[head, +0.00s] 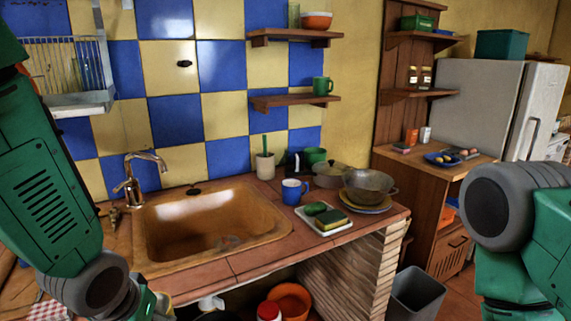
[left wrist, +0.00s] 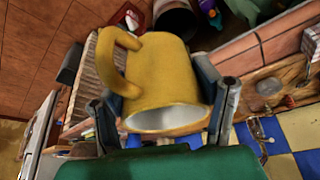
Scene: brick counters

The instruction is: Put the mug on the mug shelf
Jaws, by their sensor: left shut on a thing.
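A yellow mug (left wrist: 165,80) fills the middle of the left wrist view, its handle toward the upper left and its pale round end toward me. The fingers of my left gripper (left wrist: 163,95) are shut on its two sides. In the head view the left arm reaches down to the bottom left, where the gripper is mostly cut off. The lower wall shelf (head: 284,102) holds a green mug (head: 322,86) at its right end. A blue mug (head: 294,191) stands on the counter right of the sink. My right arm shows at the right; its gripper is out of view.
The sink (head: 214,222) lies between my left arm and the blue mug. The lower shelf's left part is clear.

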